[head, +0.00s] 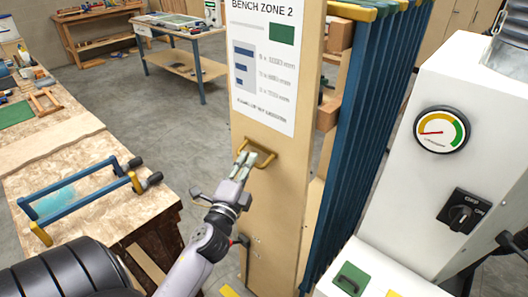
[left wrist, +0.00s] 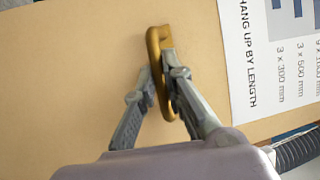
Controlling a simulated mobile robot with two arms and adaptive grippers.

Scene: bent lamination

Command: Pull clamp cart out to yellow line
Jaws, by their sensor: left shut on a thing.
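The clamp cart (head: 275,205) stands in the middle of the head view, with a tan wooden end panel and long blue clamps (head: 362,130) hanging behind it. A brass-coloured handle (head: 268,160) sits on the panel below a "Bench Zone 2" sign. My left gripper (head: 245,160) is shut on this handle. In the left wrist view its fingers (left wrist: 165,80) lie on either side of the handle's bar (left wrist: 155,50). A short yellow strip (head: 228,291) shows on the floor at the bottom; I cannot tell whether it is the yellow line. My right gripper is not in view.
A workbench (head: 75,150) with blue clamps (head: 75,195) on it stands close on the left. A white machine (head: 440,190) with a gauge and switch stands close on the right. Grey floor (head: 185,135) lies open behind, before a farther table (head: 175,60).

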